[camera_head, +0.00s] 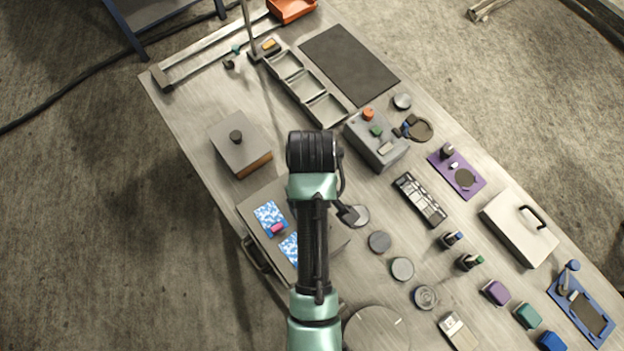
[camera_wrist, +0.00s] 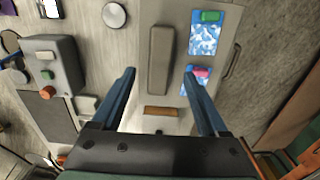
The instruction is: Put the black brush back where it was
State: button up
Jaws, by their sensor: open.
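I cannot pick out a black brush with certainty in either view. In the wrist view my gripper (camera_wrist: 160,72) is open, its two blue fingers wide apart with nothing held. A long dark grey bar (camera_wrist: 160,55) lies on a flat grey case between and beyond the fingertips; I cannot tell whether it is the brush. The grey case (camera_head: 254,213) bears two blue-and-white patterned cards (camera_head: 268,213), with a pink block (camera_head: 278,228) on one and a green block (camera_wrist: 210,16) on the other. In the head view my arm hides the gripper and the bar.
A lidded box (camera_head: 228,150) with a black knob stands left of my arm. A grey control box (camera_head: 378,150) with an orange button stands to the right. Several grey discs (camera_head: 380,242) line the table beside the arm. A dark mat (camera_head: 350,60) lies bare behind.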

notch_tip(320, 180, up, 5)
jog(key=shift+p, duration=0.55)
jog(key=w+r+m+t, duration=0.2)
jog(key=w+r+t, duration=0.6)
jog(key=r, duration=0.6)
jog(key=w+r+m+t, duration=0.1)
jog(key=w+r+t, duration=0.4)
jog(key=w+r, duration=0.7)
jog(key=s+r+m+t, duration=0.25)
jog(key=r+t, duration=0.35)
jog(key=r, duration=1.3)
jog(key=s+r+m+t, duration=0.1)
jog(key=s+r+t, duration=0.3)
jog(key=r, duration=0.5)
jog(key=s+r+t, duration=0.4)
jog(key=s+r, duration=0.5)
jog(key=shift+a+r+m, duration=0.2)
jog(key=shift+a+m, duration=0.1)
jog(key=shift+m, duration=0.05)
